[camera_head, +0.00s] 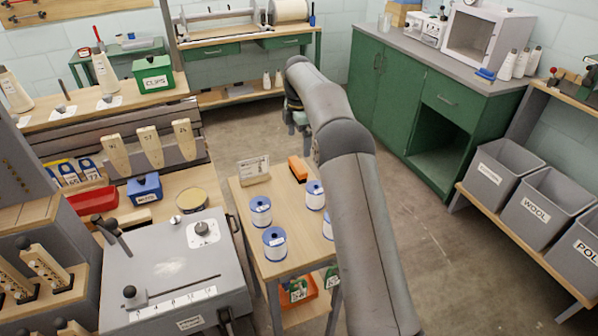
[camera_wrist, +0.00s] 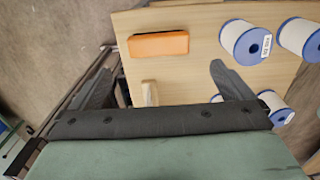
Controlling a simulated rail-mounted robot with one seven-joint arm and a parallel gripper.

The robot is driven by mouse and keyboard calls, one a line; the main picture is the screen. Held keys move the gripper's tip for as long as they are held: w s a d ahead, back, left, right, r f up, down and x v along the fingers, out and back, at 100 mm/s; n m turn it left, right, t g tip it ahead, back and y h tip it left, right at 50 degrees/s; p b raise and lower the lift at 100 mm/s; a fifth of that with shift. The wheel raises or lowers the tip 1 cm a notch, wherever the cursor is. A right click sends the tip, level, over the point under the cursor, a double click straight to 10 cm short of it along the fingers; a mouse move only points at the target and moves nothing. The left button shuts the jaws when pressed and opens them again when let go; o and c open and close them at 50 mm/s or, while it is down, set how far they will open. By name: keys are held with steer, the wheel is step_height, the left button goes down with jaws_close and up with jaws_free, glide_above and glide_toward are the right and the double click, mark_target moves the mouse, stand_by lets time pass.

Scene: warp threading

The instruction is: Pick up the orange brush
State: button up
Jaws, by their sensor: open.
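The orange brush (camera_head: 298,168) lies on the small wooden table (camera_head: 242,198), near its back edge. In the wrist view the brush (camera_wrist: 158,44) is an orange block on the wooden top, lying across the picture ahead of the gap between my fingers. My gripper (camera_wrist: 165,85) is open, with its dark fingers spread wide and nothing between them. In the head view my gripper (camera_head: 298,122) hangs above and beyond the table's back edge, partly hidden by my arm. The brush is apart from both fingers.
White spools with blue rims (camera_head: 274,242) (camera_wrist: 245,42) stand on the same table; one (camera_wrist: 272,105) is close to the right finger in the wrist view. A small sign (camera_head: 254,170) stands left of the brush. The grey machine (camera_head: 165,270) is left of the table.

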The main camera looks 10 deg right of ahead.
mark_target(298, 164)
step_height(298, 164, down, 6)
steer(key=shift+f, duration=0.1)
steer(key=shift+w+a+f+p, duration=0.1)
steer(key=shift+f+p, duration=0.15)
steer(key=shift+f, duration=1)
steer(key=shift+a+f+p, duration=0.1)
steer(key=shift+f+p, duration=0.15)
steer(key=shift+f, duration=1)
steer(key=c, duration=0.8)
steer(key=shift+r, duration=0.1)
steer(key=shift+r, duration=0.2)
step_height(298, 164, up, 3)
steer(key=s+r+b, duration=0.1)
steer(key=s+r, duration=0.3)
steer(key=r, duration=0.1)
steer(key=shift+s+b, duration=0.3)
steer(key=shift+b, duration=0.1)
steer(key=s+r, duration=0.1)
steer(key=s, duration=0.2)
steer(key=s+r+b, duration=0.1)
steer(key=s+r, duration=0.1)
steer(key=s, duration=0.1)
steer(key=s+r, duration=0.1)
steer(key=s, duration=0.2)
steer(key=shift+s+r+b, duration=0.2)
steer(key=shift+b, duration=0.2)
